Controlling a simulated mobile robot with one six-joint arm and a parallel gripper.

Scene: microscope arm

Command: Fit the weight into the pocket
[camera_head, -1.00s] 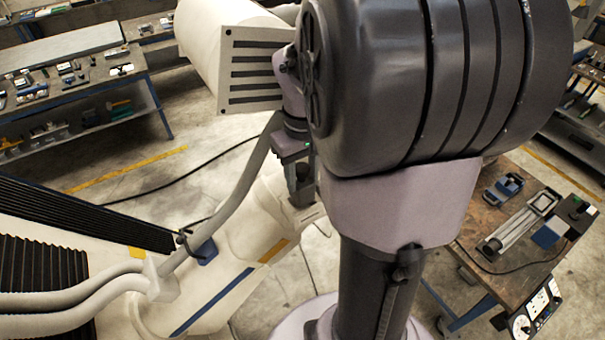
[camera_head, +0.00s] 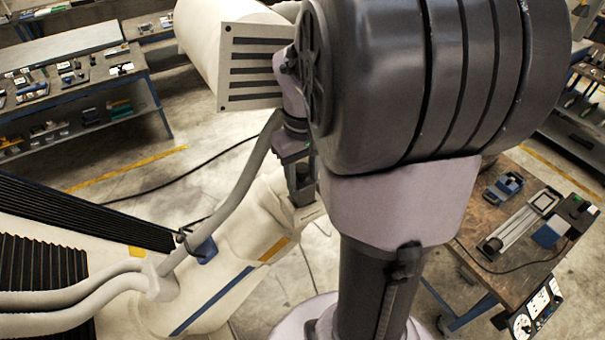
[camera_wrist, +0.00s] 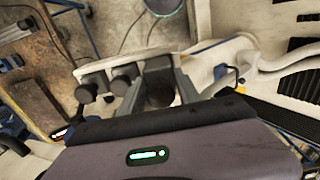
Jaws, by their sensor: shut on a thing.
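My gripper (camera_head: 302,196) is at the centre left of the head view, pointing down close above a cream machine arm (camera_head: 258,218). In the wrist view, a dark grey block-like weight (camera_wrist: 160,84) sits between its two fingers, and the gripper is shut on it. Two similar dark cylinders (camera_wrist: 122,78) stand just left of the weight on a pale part. The weight can hardly be told apart from the fingers in the head view. I cannot make out the pocket; the gripper and weight hide the spot beneath them.
Thick grey hoses (camera_head: 225,190) run close left of my gripper. A slotted cream housing (camera_head: 252,70) stands behind it. A wooden workbench (camera_head: 500,255) with tools is at right, and another bench (camera_head: 85,75) at far left. Open floor (camera_head: 130,190) lies between.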

